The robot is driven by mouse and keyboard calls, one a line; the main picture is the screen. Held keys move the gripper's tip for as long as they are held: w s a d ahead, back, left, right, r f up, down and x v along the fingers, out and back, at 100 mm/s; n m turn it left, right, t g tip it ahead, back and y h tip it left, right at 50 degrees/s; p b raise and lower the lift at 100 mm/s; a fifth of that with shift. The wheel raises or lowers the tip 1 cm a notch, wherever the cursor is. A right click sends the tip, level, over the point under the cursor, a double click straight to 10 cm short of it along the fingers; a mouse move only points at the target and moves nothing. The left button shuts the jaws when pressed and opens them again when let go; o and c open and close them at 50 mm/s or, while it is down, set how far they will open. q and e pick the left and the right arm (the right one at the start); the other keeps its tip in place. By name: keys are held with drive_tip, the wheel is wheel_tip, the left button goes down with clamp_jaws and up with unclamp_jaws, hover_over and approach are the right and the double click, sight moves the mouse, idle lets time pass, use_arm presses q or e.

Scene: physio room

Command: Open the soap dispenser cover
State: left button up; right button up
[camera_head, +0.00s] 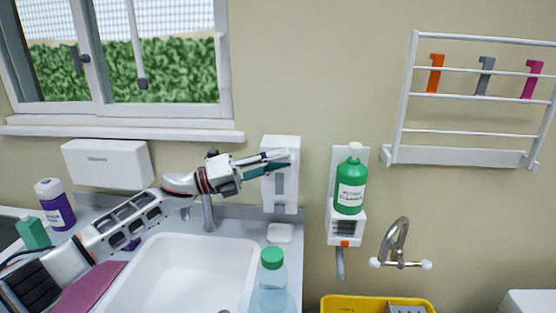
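A white soap dispenser (282,203) is mounted upright on the wall above the back edge of the sink, with a narrow grey slot in its front. My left gripper (288,160) reaches in from the left, its fingers pointing right across the dispenser's upper front. The fingers hide part of that front, and I cannot tell whether they touch it. I cannot clearly tell how far apart the fingers are. No open cover shows on the dispenser. A second wall holder (345,228) to the right carries a green bottle (350,187). My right gripper is not in view.
Below are a white sink (180,268), a soap bar (280,233) and a clear bottle with green cap (272,258). A grey tap (208,213) stands under my gripper. A wall tap (398,250), yellow bin (375,303) and white rack (460,155) are right.

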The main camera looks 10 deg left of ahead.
use_arm(q)
clamp_jaws()
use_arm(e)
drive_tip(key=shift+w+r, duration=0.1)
use_arm(q)
drive_tip(key=s+f+m+g+h+b, duration=0.1)
drive_tip(key=s+f+m+b, duration=0.4)
drive_tip(key=b, duration=0.5)
drive_tip(key=shift+s+g+h+b, duration=0.3)
drive_tip(key=shift+s+b, duration=0.05)
drive_tip(key=shift+s, duration=1.05)
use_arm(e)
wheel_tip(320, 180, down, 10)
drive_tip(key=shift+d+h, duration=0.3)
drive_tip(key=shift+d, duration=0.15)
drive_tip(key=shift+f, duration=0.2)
